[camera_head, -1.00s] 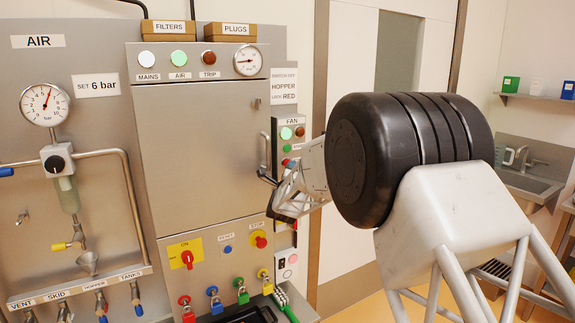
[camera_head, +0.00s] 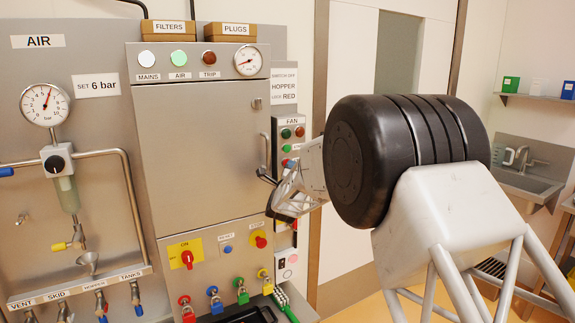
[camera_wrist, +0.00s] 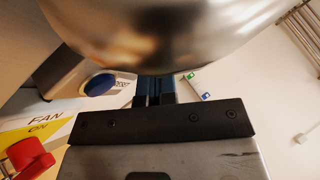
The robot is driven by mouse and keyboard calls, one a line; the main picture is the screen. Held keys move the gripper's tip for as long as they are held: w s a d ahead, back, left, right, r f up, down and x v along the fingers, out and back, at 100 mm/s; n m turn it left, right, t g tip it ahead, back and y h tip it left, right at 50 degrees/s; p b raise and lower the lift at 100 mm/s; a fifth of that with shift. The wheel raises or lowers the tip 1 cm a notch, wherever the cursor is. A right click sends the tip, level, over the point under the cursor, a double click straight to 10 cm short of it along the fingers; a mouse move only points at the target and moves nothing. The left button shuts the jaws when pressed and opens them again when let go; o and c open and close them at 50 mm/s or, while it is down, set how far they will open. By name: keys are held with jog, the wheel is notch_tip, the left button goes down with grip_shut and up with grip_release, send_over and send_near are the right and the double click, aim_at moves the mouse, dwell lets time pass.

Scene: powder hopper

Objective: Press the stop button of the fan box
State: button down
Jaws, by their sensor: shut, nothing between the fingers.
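The fan box (camera_head: 290,122) is a narrow grey box labelled FAN, right of the big cabinet in the head view. It has a dark green lamp (camera_head: 286,133), a red lamp (camera_head: 300,132) and a green button (camera_head: 286,148). A small red button (camera_head: 285,162) sits below the green one, partly hidden by my gripper. My gripper (camera_head: 291,164) is shut and empty, with its blue fingertips at the red button. I cannot tell whether they touch it. In the wrist view the shut blue fingers (camera_wrist: 154,90) show, but no stop button can be made out.
A door handle (camera_head: 265,160) on the cabinet is close left of my gripper. Yellow-plated switches (camera_head: 186,253) and several coloured padlocks (camera_head: 242,291) are lower down. In the wrist view, a red switch handle (camera_wrist: 28,157) and a blue round part (camera_wrist: 100,85) lie left of the fingers.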

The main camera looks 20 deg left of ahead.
jog(key=shift+s+d, duration=0.55)
jog(key=shift+s+d, duration=0.1)
dwell(0.3)
jog(key=shift+s+d, duration=1.65)
jog(key=shift+d+r, duration=0.1)
